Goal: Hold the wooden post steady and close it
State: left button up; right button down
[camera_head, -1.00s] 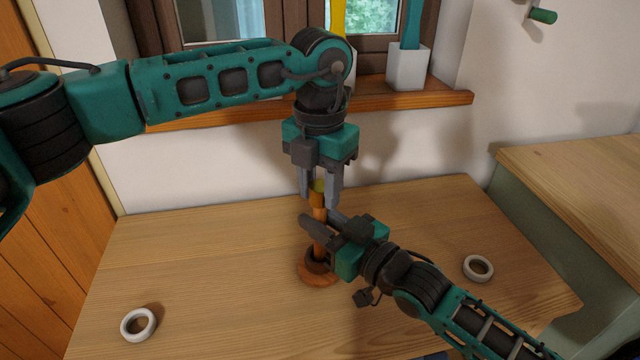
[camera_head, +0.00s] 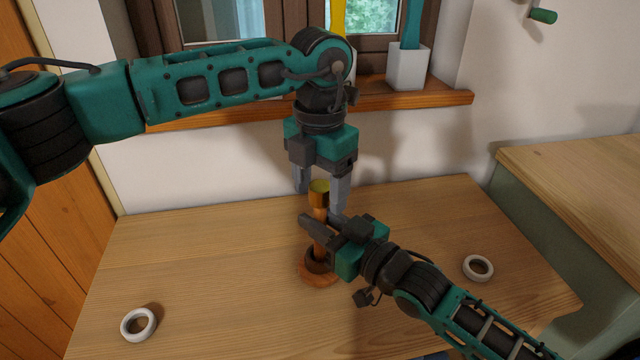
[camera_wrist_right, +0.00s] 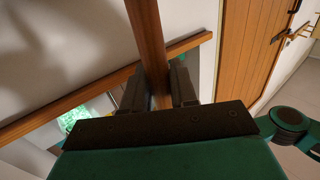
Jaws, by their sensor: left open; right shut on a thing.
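The wooden post (camera_head: 317,247) stands upright on a round wooden base (camera_head: 318,280) in the head view, with a dark ring around its foot. A yellow cap (camera_head: 319,190) sits on its top. My right gripper (camera_head: 319,222) is shut on the post's upper part, below the cap. The right wrist view shows the post (camera_wrist_right: 148,40) between the two fingers. My left gripper (camera_head: 320,199) points down from above, open, with one finger on each side of the cap. The fingers look clear of it. My right gripper hides part of the post.
A white ring (camera_head: 138,324) lies at the table's front left and another white ring (camera_head: 478,268) lies at the right. The wooden table (camera_head: 200,260) is otherwise clear. Behind it, a white pot (camera_head: 407,68) stands on the window sill (camera_head: 440,97).

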pick_arm(q)
notch_tip(320, 180, up, 12)
dwell(0.6)
pick_arm(e)
jog(key=c, duration=0.8)
grip_release()
pick_arm(q)
jog(key=shift+r+p, duration=0.55)
pick_arm(e)
jog(key=v, duration=1.3)
